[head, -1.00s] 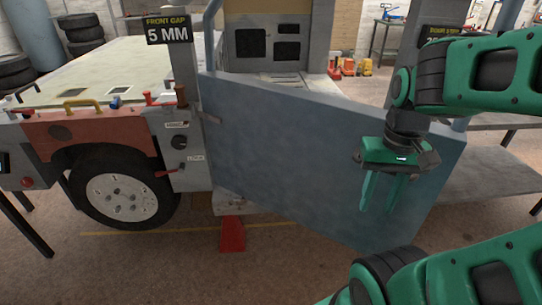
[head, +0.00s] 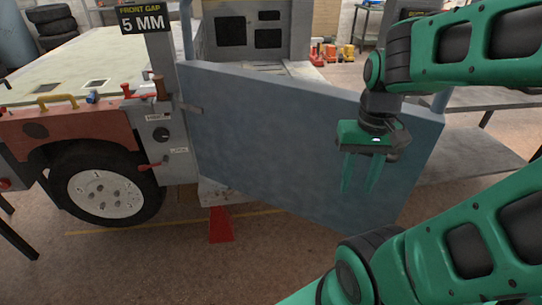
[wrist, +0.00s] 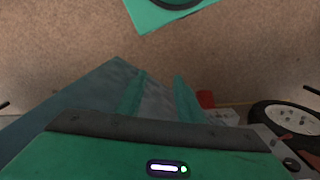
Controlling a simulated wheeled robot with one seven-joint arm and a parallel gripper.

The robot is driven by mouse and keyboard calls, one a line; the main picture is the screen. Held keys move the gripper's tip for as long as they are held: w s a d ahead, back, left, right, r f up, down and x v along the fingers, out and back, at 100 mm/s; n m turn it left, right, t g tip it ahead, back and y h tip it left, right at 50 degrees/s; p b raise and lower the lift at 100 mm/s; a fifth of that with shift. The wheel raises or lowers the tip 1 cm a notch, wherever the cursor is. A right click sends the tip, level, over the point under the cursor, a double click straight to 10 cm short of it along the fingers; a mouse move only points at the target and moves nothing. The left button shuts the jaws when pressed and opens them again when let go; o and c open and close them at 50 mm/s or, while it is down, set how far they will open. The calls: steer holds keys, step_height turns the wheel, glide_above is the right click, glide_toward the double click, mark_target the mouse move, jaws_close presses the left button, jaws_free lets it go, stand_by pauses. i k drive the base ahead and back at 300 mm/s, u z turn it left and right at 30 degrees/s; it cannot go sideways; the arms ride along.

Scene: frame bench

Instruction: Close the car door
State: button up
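The blue-grey car door (head: 265,145) stands swung open, attached at its left edge to the post (head: 168,125) of the frame. It reaches out to the right across the head view. My gripper (head: 359,190) hangs in front of the door's right part with its fingers pointing down. The fingers are apart with nothing between them. In the wrist view my gripper (wrist: 158,95) has its fingers over the blue door (wrist: 80,100). I cannot tell whether the fingers touch the door. My arm hides the door's lower right part.
A wheel (head: 105,190) and a red fender (head: 75,135) with clamps are left of the door. A red wedge (head: 221,225) stands on the floor under the post. A grey bench (head: 475,160) is behind the door at right. The floor in front is mostly clear.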

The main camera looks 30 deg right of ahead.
mark_target(269, 138)
steer(key=z, duration=0.05)
steer(key=k, duration=0.5)
steer(key=z, duration=0.85)
steer(key=k, duration=1.3)
steer(key=u, duration=0.65)
steer(key=i, duration=1.05)
steer(key=u, duration=0.05)
